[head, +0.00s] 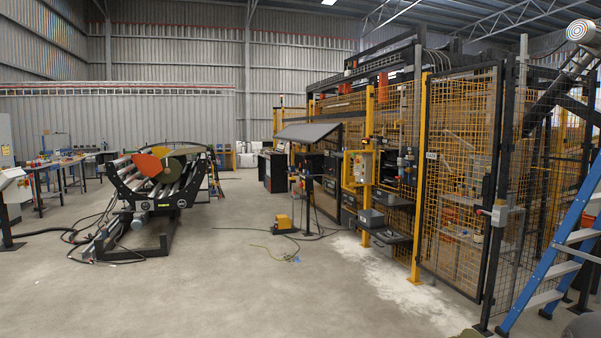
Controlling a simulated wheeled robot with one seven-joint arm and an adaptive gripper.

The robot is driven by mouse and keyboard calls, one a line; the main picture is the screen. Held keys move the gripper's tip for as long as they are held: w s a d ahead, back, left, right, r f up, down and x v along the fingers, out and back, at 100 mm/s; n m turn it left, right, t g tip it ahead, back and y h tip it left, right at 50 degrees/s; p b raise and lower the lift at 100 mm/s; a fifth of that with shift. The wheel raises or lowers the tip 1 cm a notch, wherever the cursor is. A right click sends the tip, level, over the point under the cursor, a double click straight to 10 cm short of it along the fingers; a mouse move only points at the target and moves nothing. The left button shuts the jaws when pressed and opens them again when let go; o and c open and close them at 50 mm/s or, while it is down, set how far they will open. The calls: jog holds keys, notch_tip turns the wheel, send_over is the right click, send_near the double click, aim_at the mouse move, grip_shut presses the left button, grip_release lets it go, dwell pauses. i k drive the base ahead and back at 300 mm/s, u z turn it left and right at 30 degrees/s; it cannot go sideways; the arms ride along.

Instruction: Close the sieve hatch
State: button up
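I cannot pick out the sieve hatch for certain in the head view. A dark flat panel (308,132) sits tilted at mid-picture, in front of the fenced machine. I cannot tell whether it is a hatch. The fenced machine (395,92) fills the right half behind yellow and black mesh. Grey boxes and trays, such as the dark tray (391,237), stick out low on its near side. My gripper is not in view.
A roller stand (160,185) with cables around it stands at the left. A yellow foot pedal (283,223) and loose cables lie mid-floor. A mesh gate (458,180) and a blue ladder (555,250) stand at the right. The near concrete floor (260,295) is clear.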

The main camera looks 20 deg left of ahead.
aim_at(347, 178)
jog(key=u, duration=1.05)
jog(key=i, duration=1.75)
jog(key=u, duration=0.35)
jog(key=i, duration=1.65)
jog(key=u, duration=0.25)
jog(key=i, duration=4.95)
jog(key=z, duration=0.2)
jog(key=i, duration=1.65)
jog(key=z, duration=0.75)
jog(key=i, duration=1.3)
jog(key=z, duration=1)
